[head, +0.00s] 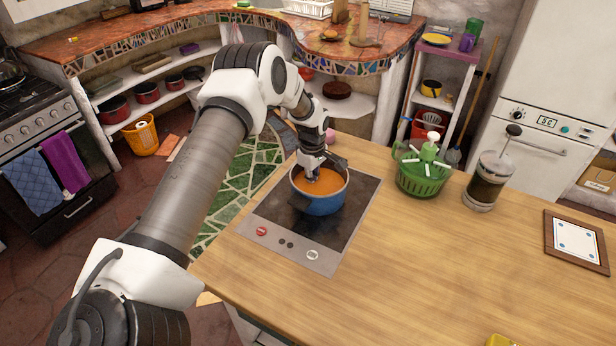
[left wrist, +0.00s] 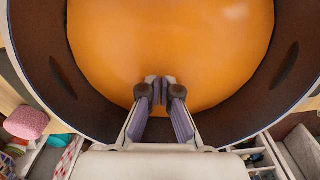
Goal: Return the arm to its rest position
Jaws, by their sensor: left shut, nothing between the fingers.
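My left arm reaches in from the left in the head view. My left gripper (head: 314,176) is over the blue pot (head: 322,204), with its fingers down inside the rim. The pot holds an orange liquid (head: 327,181) and stands on the black cooktop (head: 285,218). In the left wrist view my left gripper (left wrist: 161,88) is shut and empty, its fingertips in front of the orange surface (left wrist: 170,45). I cannot tell whether the tips touch the liquid. The pot's dark inner wall (left wrist: 45,70) surrounds the fingers. My right gripper is not in view.
Right of the pot, a green basket (head: 424,176), a French press (head: 488,180) and a framed board (head: 576,241) stand on the wooden counter (head: 420,270). The counter's front middle is clear.

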